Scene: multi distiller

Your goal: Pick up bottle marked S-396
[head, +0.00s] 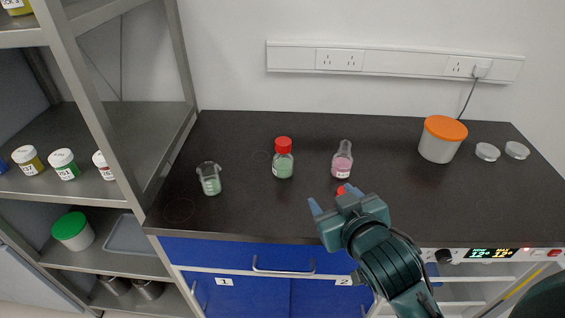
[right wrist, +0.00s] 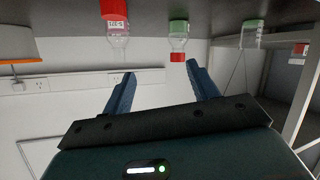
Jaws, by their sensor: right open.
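A bottle with a red cap and green contents (head: 283,163) stands upright on the dark bench; it also shows upside down in the right wrist view (right wrist: 179,38). A flask with pink contents (head: 342,163) stands to its right, also in the right wrist view (right wrist: 117,36). A beaker with green contents (head: 209,182) stands to its left, also in the right wrist view (right wrist: 253,35). Labels are too small to read, so I cannot tell which is S-396. My right gripper (head: 349,200) is open and empty in front of the flask. My left gripper is out of view.
A red object (head: 341,190), partly hidden by my right gripper, is in front of the flask. A white tub with an orange lid (head: 439,145) and two small clear dishes (head: 487,152) are at the right. A metal shelf (head: 150,125) with jars borders the left. The bench (head: 245,215) front left is clear.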

